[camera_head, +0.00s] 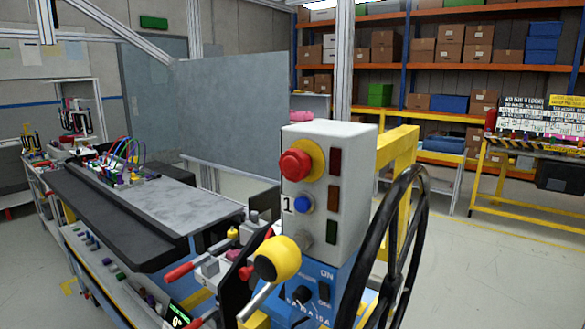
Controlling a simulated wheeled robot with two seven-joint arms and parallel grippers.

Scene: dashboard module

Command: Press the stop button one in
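The stop button (295,165) is a red mushroom head on a yellow round collar. It sits high on the front of a light grey control box (352,160) near the picture's middle. The head stands out from the collar; I cannot tell whether it is latched in. Below it are a blue button (304,204) with a "1" label (288,204) at its left and a dark button (304,239). Three dark rectangular lamps run down the box's right side, the top one dark red (335,162). Neither of my grippers is in view.
A black handwheel (414,215) stands right of the box, before a yellow frame (399,147). A lever with a yellow-and-black ball knob (277,260) rises below the box. A blue panel (322,275) with knobs, red-handled levers and a grey bench (175,208) are nearby. Open floor lies right.

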